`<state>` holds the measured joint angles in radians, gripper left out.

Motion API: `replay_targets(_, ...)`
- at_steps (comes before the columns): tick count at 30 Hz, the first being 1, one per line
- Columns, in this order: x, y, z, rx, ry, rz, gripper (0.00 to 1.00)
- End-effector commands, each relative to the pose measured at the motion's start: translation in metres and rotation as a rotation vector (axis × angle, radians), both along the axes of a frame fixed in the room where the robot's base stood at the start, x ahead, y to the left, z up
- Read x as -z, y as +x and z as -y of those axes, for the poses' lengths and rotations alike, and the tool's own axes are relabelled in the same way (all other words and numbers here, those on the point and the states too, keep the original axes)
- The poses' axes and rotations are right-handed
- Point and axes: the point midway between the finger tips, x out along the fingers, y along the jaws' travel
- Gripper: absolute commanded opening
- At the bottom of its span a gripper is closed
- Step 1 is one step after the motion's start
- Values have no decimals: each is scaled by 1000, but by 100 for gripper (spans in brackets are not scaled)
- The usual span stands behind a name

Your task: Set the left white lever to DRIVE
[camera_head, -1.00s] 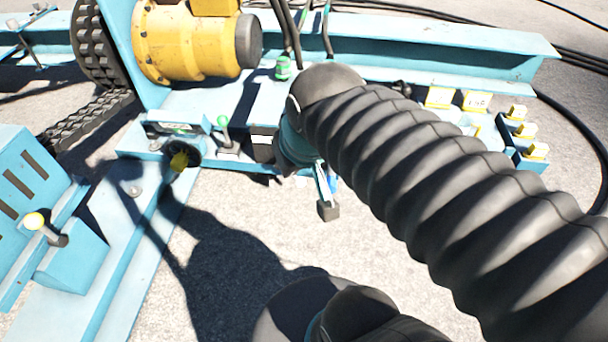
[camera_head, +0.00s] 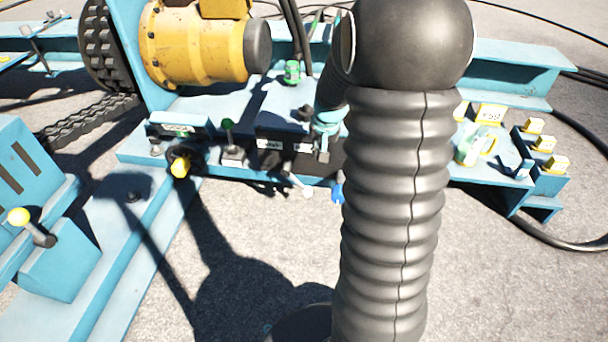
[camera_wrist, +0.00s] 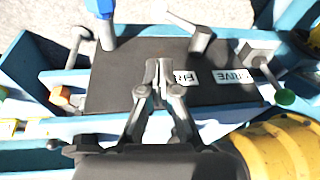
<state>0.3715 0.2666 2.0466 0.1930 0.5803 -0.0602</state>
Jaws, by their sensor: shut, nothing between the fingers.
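The left white lever (camera_head: 302,187) sticks out from the front of a black panel (camera_wrist: 120,75), its knob toward the right in the head view. In the wrist view the lever (camera_wrist: 186,22) points up-left from its pivot, toward the FREE side. The DRIVE label (camera_wrist: 232,76) lies to the right of the FREE label (camera_wrist: 186,78); in the head view this order is reversed. My gripper (camera_wrist: 157,68) is shut and empty above the panel beside the FREE label, apart from the lever in the picture.
A blue-knobbed lever (camera_wrist: 102,12) and another pale lever (camera_wrist: 79,42) stand at the panel's other end. A green-knobbed lever (camera_wrist: 282,94) is beyond the DRIVE side. A yellow motor (camera_head: 195,45) stands behind. My arm hides part of the machine.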

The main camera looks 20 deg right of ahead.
Motion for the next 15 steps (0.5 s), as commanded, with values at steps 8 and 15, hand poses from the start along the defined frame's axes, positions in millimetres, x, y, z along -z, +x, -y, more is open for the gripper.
replay_targets(8, 38, 11, 22, 43, 14, -16, 0)
replay_targets(15, 38, 12, 23, 44, 15, -16, 0)
